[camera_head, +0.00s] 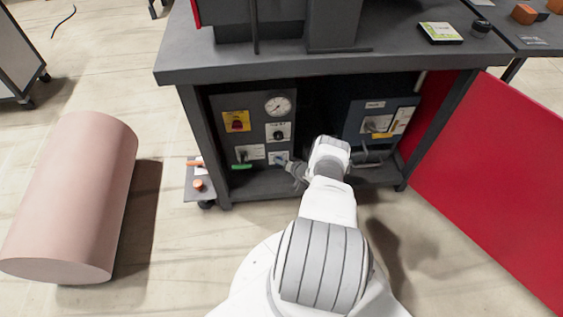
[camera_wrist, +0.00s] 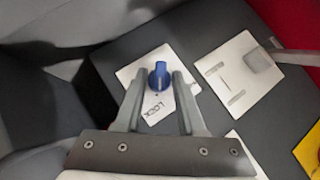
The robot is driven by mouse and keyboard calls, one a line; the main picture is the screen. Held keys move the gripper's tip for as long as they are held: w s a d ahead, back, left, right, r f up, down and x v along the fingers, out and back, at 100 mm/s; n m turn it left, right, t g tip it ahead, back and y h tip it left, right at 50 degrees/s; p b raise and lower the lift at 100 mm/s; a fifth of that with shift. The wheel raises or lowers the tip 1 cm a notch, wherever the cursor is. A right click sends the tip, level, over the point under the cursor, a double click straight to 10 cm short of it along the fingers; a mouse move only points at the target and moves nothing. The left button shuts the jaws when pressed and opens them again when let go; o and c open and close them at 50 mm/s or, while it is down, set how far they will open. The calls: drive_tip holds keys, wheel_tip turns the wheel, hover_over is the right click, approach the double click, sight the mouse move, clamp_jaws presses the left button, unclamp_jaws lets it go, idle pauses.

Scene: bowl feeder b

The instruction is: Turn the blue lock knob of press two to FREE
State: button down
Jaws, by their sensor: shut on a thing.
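The blue lock knob (camera_wrist: 159,77) sits on a white label plate (camera_wrist: 153,106) in the wrist view. The word LOCK shows rotated on the plate, just on the near side of the knob. My gripper (camera_wrist: 160,84) has one finger on each side of the knob and is shut on it. In the head view my gripper (camera_head: 294,168) reaches the lower right of a grey panel (camera_head: 248,103) inside the open cabinet. The knob is very small there. The FREE mark cannot be read in either view.
A lever (camera_wrist: 290,56) with its own label plate stands right of the knob. The panel also carries a red-and-yellow switch (camera_head: 237,122), a gauge (camera_head: 279,105) and a green handle (camera_head: 242,166). A blue-grey box (camera_head: 368,109) is at right. The red door (camera_head: 490,175) stands open.

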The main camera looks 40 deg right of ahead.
drive_tip(key=shift+w+a+n+g+h+b, duration=0.25)
drive_tip(key=shift+n+g+h, duration=0.85)
drive_tip(key=shift+h, duration=0.7)
drive_tip(key=shift+w+a+n+g+h+b, duration=0.15)
drive_tip(key=shift+a+n+g+h, duration=0.1)
drive_tip(key=shift+n+g+h, duration=1.25)
drive_tip(key=shift+w+a+n+g+h+b, duration=0.2)
drive_tip(key=shift+n+g+h, duration=0.55)
drive_tip(key=shift+h, duration=1.35)
drive_tip(key=shift+n, duration=0.35)
drive_tip(key=c, duration=0.8)
unclamp_jaws()
drive_tip(key=shift+c, duration=0.2)
drive_tip(key=shift+s, duration=0.1)
drive_tip(key=p+v, duration=0.7)
drive_tip(key=v, duration=1)
drive_tip(key=shift+a, duration=0.3)
